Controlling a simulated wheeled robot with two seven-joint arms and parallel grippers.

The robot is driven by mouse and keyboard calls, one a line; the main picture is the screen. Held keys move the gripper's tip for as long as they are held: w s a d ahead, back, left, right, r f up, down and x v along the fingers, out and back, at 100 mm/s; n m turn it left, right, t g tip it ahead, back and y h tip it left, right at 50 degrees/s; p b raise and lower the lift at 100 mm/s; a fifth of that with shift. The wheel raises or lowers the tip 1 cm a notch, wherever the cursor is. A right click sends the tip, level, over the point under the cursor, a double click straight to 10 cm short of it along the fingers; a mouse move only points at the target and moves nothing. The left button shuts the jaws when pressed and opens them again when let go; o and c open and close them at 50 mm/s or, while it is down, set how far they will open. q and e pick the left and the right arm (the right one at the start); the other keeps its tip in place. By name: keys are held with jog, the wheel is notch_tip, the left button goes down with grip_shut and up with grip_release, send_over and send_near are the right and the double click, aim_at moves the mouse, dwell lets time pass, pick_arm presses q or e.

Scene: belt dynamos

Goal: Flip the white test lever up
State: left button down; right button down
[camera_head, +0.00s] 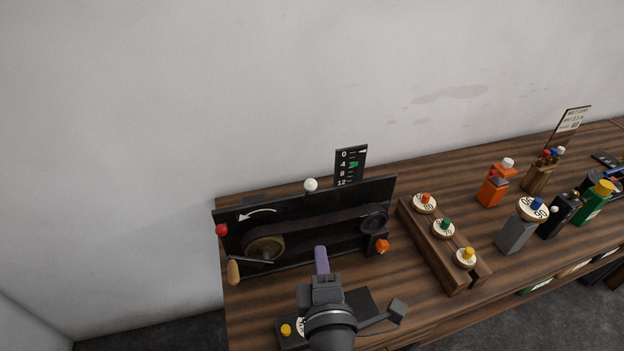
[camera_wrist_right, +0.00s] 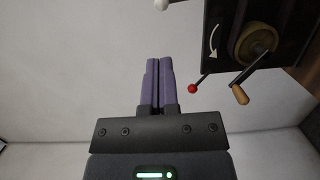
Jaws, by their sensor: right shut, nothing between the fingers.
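The white test lever's round knob (camera_head: 311,185) shows at the top edge of the black belt dynamo panel (camera_head: 300,222). In the right wrist view a white piece (camera_wrist_right: 162,4) shows at the top edge, partly cut off. My right gripper (camera_head: 321,250) is in front of the panel, below the white knob in the picture and apart from it. Its purple fingers are shut with nothing between them; they also show in the right wrist view (camera_wrist_right: 158,62). My left gripper is out of view.
A red knob (camera_head: 222,230) and a wooden crank handle (camera_head: 233,271) stick out at the panel's left. A scale sign (camera_head: 350,165) stands behind. A wooden rack (camera_head: 447,262) with round dials stands right, with several coloured blocks beyond. The wall is behind.

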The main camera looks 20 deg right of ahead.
aim_at(310, 185)
jog(key=w, duration=0.4)
jog(key=w+d, duration=0.1)
jog(key=w, duration=0.4)
jog(key=w+d, duration=0.1)
jog(key=w, duration=0.3)
jog(key=shift+w+f, duration=0.15)
jog(key=shift+f, duration=0.15)
jog(key=shift+w, duration=0.25)
jog(key=shift+w+r, duration=0.75)
jog(key=shift+w, duration=0.2)
jog(key=shift+r, duration=0.1)
